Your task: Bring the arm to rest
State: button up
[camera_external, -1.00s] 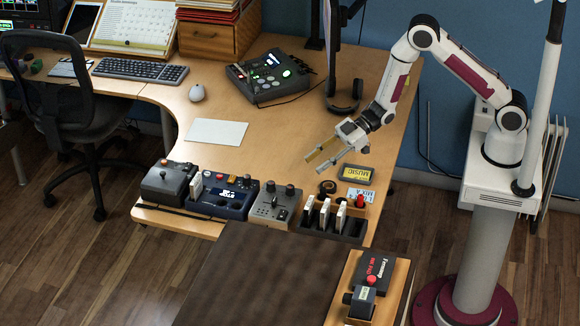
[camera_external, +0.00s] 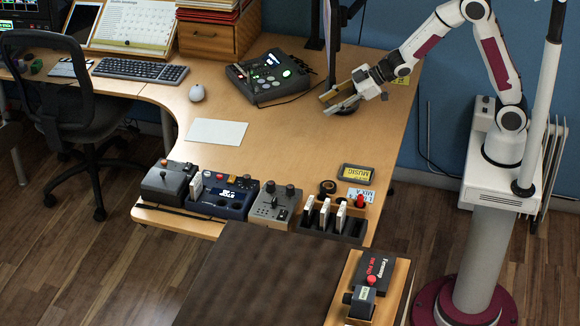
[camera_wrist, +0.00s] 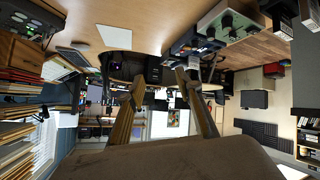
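My gripper (camera_external: 335,101) is above the back right part of the wooden desk (camera_external: 290,130) in the external view, in front of the dark headphones, which it mostly hides. Its two fingers point left and stand apart, with nothing seen between them. In the wrist view the fingers of my gripper (camera_wrist: 160,85) are also spread, with the room beyond them. My arm is bent, with its elbow high at the top edge of the external view.
A control box (camera_external: 268,78) with lit buttons is left of my gripper. A monitor edge (camera_external: 333,40) stands just behind it. The desk's middle right is clear.

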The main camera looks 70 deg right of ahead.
jog(key=s+d+r+m+g+h, duration=0.1)
jog(key=s+d+r+m+h, duration=0.1)
jog(key=s+d+r, duration=0.45)
jog(key=s+d+r+m+g+h, duration=0.15)
jog(key=s+r, duration=0.25)
jog(key=s, duration=0.5)
jog(key=s+m+g, duration=0.2)
jog(key=s+m, duration=0.1)
jog(key=s, duration=1.9)
jog(key=shift+a+r, duration=0.15)
jog(key=shift+a, duration=0.25)
jog(key=shift+g, duration=0.25)
jog(key=shift+c, duration=0.2)
